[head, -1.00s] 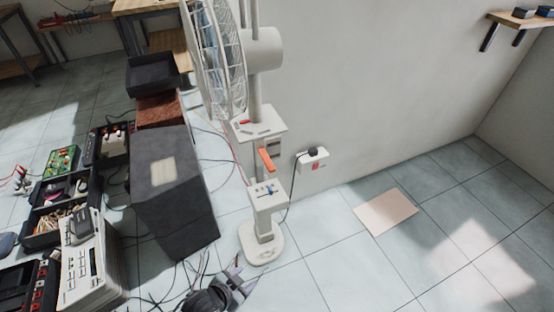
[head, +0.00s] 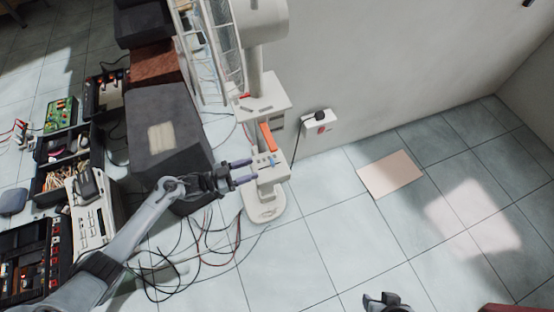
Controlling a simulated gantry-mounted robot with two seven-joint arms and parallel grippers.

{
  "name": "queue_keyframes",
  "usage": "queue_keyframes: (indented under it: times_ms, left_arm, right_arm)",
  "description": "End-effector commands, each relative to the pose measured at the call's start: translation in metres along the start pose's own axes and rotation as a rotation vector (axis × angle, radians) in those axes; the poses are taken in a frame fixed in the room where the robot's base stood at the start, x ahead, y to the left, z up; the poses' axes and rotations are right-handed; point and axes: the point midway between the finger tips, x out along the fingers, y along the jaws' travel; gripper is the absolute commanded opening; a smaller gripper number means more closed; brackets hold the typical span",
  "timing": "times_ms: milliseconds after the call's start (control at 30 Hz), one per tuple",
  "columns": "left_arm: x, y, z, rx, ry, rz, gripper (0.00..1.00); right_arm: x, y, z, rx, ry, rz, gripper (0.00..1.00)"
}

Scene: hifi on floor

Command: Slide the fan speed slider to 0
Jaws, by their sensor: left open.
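The standing white fan (head: 262,98) is at the centre, with its base on the floor. I cannot read any scale or labels. My right gripper (head: 386,300) shows only partly at the bottom edge.
A dark grey speaker box (head: 165,130) stands left of the fan, close to my left arm. Cables (head: 200,250) lie on the floor below. A wall socket (head: 320,125) is right of the fan. Floor to the right is clear except a flat beige panel (head: 390,174).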

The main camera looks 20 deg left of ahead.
Motion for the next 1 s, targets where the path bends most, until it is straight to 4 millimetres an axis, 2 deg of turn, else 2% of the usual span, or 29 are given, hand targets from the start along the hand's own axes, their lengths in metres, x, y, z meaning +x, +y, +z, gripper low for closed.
queue_keyframes:
  times_ms: [167, 633, 800, 1000]
  left_arm:
    - [0.015, -0.001, 0.001, -0.005, 0.013, 0.003, 0.51]
    - [0.086, -0.001, 0.0, -0.004, 0.012, 0.003, 0.51]
    - [0.101, -0.001, -0.001, -0.004, 0.011, 0.002, 0.51]
    - [0.106, -0.001, -0.002, -0.003, 0.009, 0.002, 0.51]
  right_arm:
    - [0.006, 0.0, 0.0, 0.0, 0.007, 0.001, 0.43]
    - [0.033, 0.0, 0.008, -0.003, 0.008, 0.003, 0.43]
    - [0.037, 0.0, 0.009, -0.003, 0.008, 0.003, 0.43]
    - [0.038, 0.0, 0.009, -0.003, 0.008, 0.003, 0.43]
